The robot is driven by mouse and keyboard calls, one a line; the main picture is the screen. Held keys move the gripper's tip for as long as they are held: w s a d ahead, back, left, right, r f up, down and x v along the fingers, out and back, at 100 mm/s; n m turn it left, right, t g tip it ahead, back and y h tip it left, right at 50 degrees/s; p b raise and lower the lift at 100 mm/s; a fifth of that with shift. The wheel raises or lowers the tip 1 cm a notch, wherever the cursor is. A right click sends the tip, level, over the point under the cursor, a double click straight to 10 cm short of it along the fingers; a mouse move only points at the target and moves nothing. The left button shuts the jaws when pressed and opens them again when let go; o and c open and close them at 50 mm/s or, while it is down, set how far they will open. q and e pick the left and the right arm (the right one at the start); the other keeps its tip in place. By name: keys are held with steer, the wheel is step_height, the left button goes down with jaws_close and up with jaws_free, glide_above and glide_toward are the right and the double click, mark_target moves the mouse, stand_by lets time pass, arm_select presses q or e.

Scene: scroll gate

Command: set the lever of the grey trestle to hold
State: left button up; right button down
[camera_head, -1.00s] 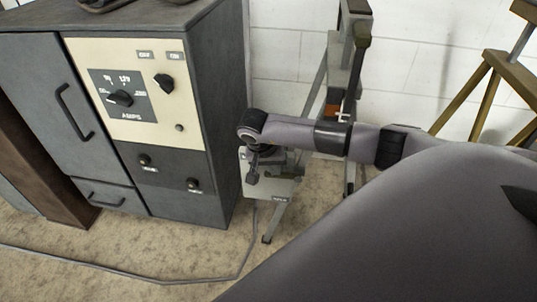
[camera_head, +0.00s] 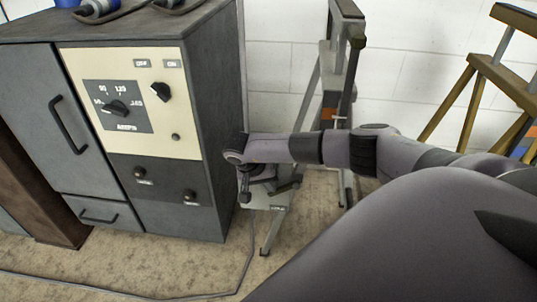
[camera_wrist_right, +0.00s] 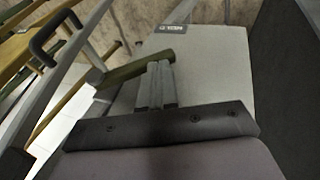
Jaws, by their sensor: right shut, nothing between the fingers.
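The grey trestle (camera_head: 329,72) stands right of the cabinet, partly hidden by my right arm. In the right wrist view its pale plate (camera_wrist_right: 212,75) carries a small dark label (camera_wrist_right: 182,39), which I cannot read with certainty. An olive bar (camera_wrist_right: 135,70), which looks like the lever, lies slanted at the plate's left edge. My right gripper (camera_head: 245,192) points down in front of the trestle. In the wrist view its fingers (camera_wrist_right: 158,70) are shut and empty, with tips beside or against the olive bar; contact is unclear. My left gripper is out of view.
A dark grey cabinet (camera_head: 215,120) with a dial panel stands close to the left of my right gripper. A cable (camera_head: 150,294) runs over the floor. A yellow-brown trestle (camera_head: 500,75) stands at the right by the white wall.

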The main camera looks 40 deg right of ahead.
steer(key=shift+g+h, duration=0.5)
steer(key=f, duration=0.1)
steer(key=f+b, duration=0.1)
steer(key=s+d+f, duration=0.1)
steer(key=f, duration=0.1)
steer(key=shift+b, duration=0.3)
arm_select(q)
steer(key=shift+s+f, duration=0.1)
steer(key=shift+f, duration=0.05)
arm_select(e)
steer(key=shift+s+d+f, duration=0.35)
steer(key=shift+s+f, duration=0.15)
steer(key=shift+f, duration=0.1)
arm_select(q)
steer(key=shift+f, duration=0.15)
arm_select(e)
steer(key=shift+f, duration=0.1)
